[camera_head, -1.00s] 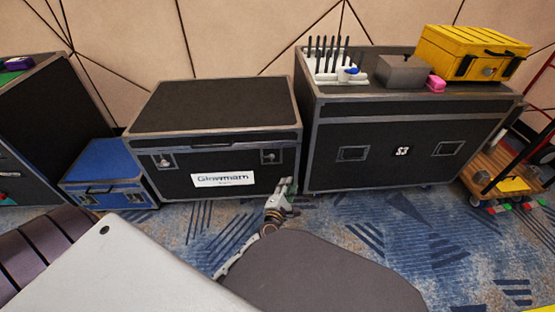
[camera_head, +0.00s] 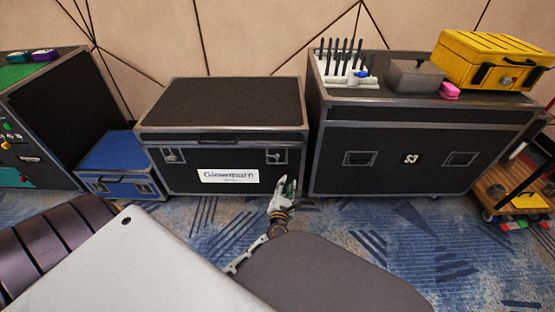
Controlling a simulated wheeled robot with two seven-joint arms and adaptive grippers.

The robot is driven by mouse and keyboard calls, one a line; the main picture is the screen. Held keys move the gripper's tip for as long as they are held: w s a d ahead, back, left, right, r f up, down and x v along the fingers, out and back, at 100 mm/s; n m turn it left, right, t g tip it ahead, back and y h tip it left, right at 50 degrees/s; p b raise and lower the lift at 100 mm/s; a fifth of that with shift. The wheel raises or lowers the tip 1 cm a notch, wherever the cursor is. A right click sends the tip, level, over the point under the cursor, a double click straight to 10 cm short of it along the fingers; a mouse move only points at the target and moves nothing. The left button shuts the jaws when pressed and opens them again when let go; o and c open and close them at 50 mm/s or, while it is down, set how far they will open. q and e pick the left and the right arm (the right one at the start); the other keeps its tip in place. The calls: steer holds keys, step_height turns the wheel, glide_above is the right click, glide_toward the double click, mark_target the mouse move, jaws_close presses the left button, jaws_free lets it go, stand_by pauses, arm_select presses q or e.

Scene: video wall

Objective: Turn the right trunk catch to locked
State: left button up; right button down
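The black trunk (camera_head: 220,105) with grey metal edges and a white label (camera_head: 229,176) stands on the carpet left of centre, its lid down. Its right catch (camera_head: 276,157) is a small metal fitting on the front, at the right. A matching left catch (camera_head: 173,156) sits at the left. How either catch is turned is too small to tell.
A blue case (camera_head: 117,153) stands left of the trunk. A large black case (camera_head: 400,135) stands close on its right, carrying a grey box (camera_head: 415,78) and a yellow case (camera_head: 490,58). A wooden trolley (camera_head: 512,190) is at far right. Patterned carpet (camera_head: 400,235) lies clear in front.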

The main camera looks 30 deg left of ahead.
mark_target(277, 158)
arm_select(q)
steer(key=shift+s+a+r+n+g+y, duration=0.25)
steer(key=shift+a+n+y, duration=0.3)
steer(key=shift+n, duration=0.8)
steer(key=shift+s+a+r+n+g+y, duration=0.15)
steer(key=shift+s+a+n+y, duration=0.3)
steer(key=shift+n, duration=0.95)
steer(key=shift+s+a+r+n+g+y, duration=0.15)
steer(key=shift+a+n+y, duration=0.5)
steer(key=shift+n, duration=0.7)
steer(key=shift+a+f, duration=0.1)
steer(key=shift+w+h, duration=0.1)
steer(key=shift+h, duration=0.25)
arm_select(e)
steer(key=shift+f, duration=0.1)
